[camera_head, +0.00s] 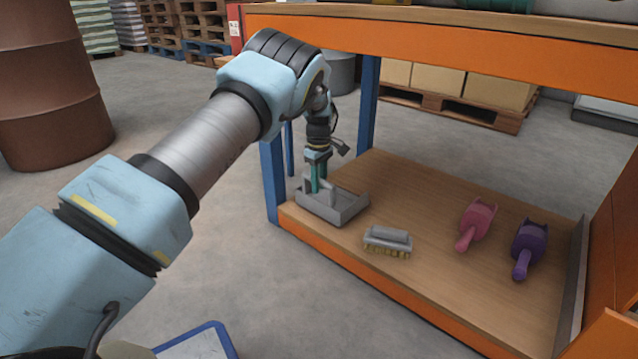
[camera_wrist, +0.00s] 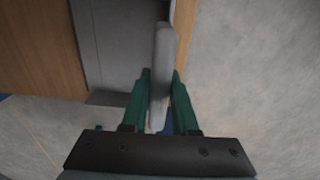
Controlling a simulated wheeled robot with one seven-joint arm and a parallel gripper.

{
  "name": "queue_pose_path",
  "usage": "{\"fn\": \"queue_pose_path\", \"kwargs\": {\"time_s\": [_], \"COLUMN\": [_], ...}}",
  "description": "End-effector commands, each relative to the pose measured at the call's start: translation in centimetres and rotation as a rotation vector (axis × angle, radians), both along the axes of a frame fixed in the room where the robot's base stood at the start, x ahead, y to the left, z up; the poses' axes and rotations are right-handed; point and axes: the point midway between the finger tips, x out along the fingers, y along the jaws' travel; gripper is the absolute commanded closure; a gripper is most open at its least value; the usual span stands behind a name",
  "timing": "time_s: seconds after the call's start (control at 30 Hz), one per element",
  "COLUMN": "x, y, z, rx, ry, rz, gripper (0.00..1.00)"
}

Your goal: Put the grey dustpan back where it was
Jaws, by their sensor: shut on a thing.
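The grey dustpan (camera_head: 338,212) is at the left front corner of the low wooden shelf (camera_head: 430,220), close to the blue post. My gripper (camera_head: 317,186) points down over it, with its green fingers around the dustpan's handle. In the wrist view my gripper (camera_wrist: 159,100) is shut on the pale grey handle, and the dustpan's pan (camera_wrist: 115,45) shows behind it. Part of the dustpan seems to reach over the shelf's edge in the wrist view. I cannot tell whether its underside touches the shelf.
A grey brush (camera_head: 388,241) lies right of the dustpan. A pink scoop (camera_head: 476,222) and a purple scoop (camera_head: 529,246) lie further right. A blue post (camera_head: 272,180) and the orange upper beam (camera_head: 430,50) bound the shelf opening. The shelf's middle and back are clear.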

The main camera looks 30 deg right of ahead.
Motion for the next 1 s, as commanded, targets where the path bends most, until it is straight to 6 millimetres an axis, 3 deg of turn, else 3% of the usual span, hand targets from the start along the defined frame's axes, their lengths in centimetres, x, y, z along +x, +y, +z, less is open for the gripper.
{"fn": "queue_pose_path", "kwargs": {"time_s": [0.5,0.53,0.8,1.0], "x": [0.01,0.02,0.01,0.0], "y": [-0.01,-0.02,0.0,0.03], "z": [-1.0,-0.95,-0.95,-1.01], "rx": [0.0,-0.001,0.0,0.001], "ry": [0.0,0.0,0.0,0.0], "rz": [0.0,0.0,0.0,0.0], "gripper": [1.0,0.69,0.39,0.38]}}
